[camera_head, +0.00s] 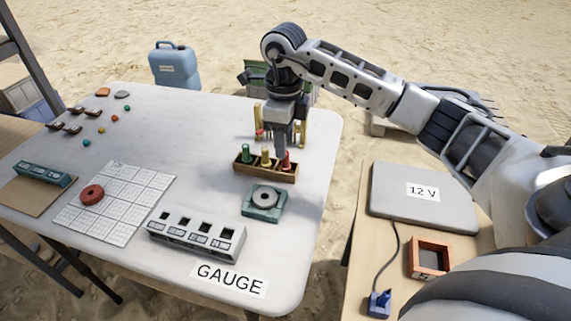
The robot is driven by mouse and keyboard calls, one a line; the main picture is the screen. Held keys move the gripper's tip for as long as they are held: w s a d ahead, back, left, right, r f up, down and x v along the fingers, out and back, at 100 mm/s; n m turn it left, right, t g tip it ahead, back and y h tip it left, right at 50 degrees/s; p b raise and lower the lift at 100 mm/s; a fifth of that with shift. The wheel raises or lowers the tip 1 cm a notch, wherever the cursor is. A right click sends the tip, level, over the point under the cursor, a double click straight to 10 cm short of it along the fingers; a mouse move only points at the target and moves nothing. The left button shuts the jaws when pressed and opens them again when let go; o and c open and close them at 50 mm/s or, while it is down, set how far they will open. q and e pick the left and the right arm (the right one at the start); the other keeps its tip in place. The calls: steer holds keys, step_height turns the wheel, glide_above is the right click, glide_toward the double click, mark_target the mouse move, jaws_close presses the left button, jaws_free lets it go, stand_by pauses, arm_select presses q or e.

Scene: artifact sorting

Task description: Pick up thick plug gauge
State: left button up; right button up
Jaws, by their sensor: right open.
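A brown wooden rack (265,174) on the white table holds three upright plug gauges: a green one (246,153), a yellow one (265,157) and a red one (287,161). I cannot tell from here which gauge is the thick one. My right gripper (282,148) points down from above at the rack's right part, close to the red gauge. Its jaws are open, and its fingers partly hide the space around the yellow and red gauges. I cannot tell whether a finger touches a gauge. My left gripper is not in view.
A green block with a grey ring (264,201) lies in front of the rack. A grey block with square holes (197,236) stands by the GAUGE label (230,279). A gridded sheet (122,204) bears a red disc (91,195).

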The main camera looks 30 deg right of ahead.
mark_target(286, 164)
steer(key=f, duration=0.5)
steer(key=shift+w+d+f, duration=0.2)
steer(key=shift+d+f, duration=0.1)
steer(key=shift+c, duration=0.3)
jaws_close()
